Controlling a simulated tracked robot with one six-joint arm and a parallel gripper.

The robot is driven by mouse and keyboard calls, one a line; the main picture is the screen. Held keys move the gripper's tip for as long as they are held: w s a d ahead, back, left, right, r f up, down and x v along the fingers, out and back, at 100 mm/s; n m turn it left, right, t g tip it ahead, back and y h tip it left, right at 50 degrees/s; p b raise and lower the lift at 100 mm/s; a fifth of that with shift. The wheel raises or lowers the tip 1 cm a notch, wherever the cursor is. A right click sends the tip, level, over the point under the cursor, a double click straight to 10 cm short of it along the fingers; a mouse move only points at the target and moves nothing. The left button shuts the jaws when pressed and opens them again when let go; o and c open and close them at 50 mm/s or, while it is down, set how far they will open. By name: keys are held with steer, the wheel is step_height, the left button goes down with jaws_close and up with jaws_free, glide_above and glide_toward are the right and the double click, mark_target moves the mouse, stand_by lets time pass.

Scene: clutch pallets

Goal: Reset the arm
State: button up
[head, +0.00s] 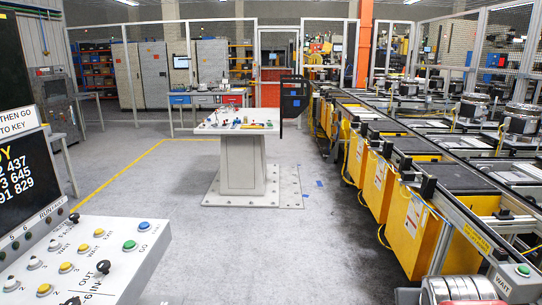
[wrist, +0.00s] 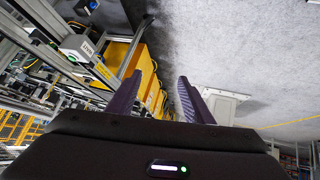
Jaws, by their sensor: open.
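My gripper (wrist: 160,77) shows in the wrist view with its two dark purple fingers apart. Nothing is between them; grey floor and part of the yellow conveyor side lie beyond. The wrist picture is strongly tilted. No arm can be clearly made out in the head view.
In the head view, a control panel (head: 115,253) with buttons and levers stands at lower left. A white pedestal table (head: 242,170) with small parts stands mid-floor, a black upright panel (head: 294,100) by its right edge. The yellow conveyor line (head: 411,228) runs along the right. Left-centre floor is clear.

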steer(key=s+a+n+g+y, duration=0.1)
steer(key=s+a, duration=0.3)
steer(key=a, duration=0.5)
steer(key=s+a+n+g+y, duration=0.1)
steer(key=s+a+n+y, duration=0.1)
steer(key=a, duration=0.7)
steer(key=s+y, duration=0.1)
steer(key=s, duration=0.1)
steer(key=shift+s+a+r+y, duration=0.2)
steer(key=shift+s+a+y, duration=0.1)
steer(key=shift+s, duration=0.05)
steer(key=shift+c, duration=0.2)
